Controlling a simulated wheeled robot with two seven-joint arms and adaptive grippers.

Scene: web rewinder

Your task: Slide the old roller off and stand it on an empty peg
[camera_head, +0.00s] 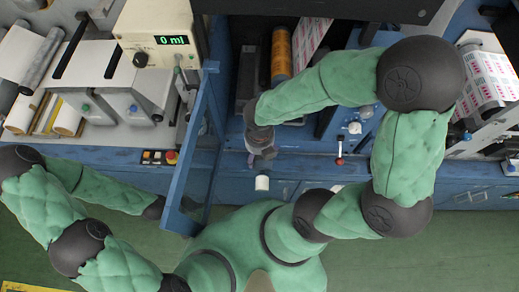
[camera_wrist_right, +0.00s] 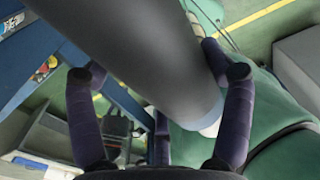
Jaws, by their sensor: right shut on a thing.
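In the right wrist view, a thick dark grey roller (camera_wrist_right: 135,45) with a pale end runs diagonally between the fingers of my right gripper (camera_wrist_right: 155,85). The gripper is shut on it. In the head view my right gripper (camera_head: 262,150) is at the front of the open machine bay, and it and the arm hide most of the roller. A small white cylinder end (camera_head: 262,183) shows just below it; I cannot tell whether it belongs to the roller. My left gripper (camera_head: 154,208) is a dark shape beside the blue door, its fingers not clear. I cannot make out an empty peg.
A blue framed door (camera_head: 205,135) stands open between my arms. An orange roll (camera_head: 281,55) and a printed web (camera_head: 309,42) are in the bay. A red-knobbed lever (camera_head: 339,161) stands right of my right gripper. A box with a display (camera_head: 160,38) stands at left.

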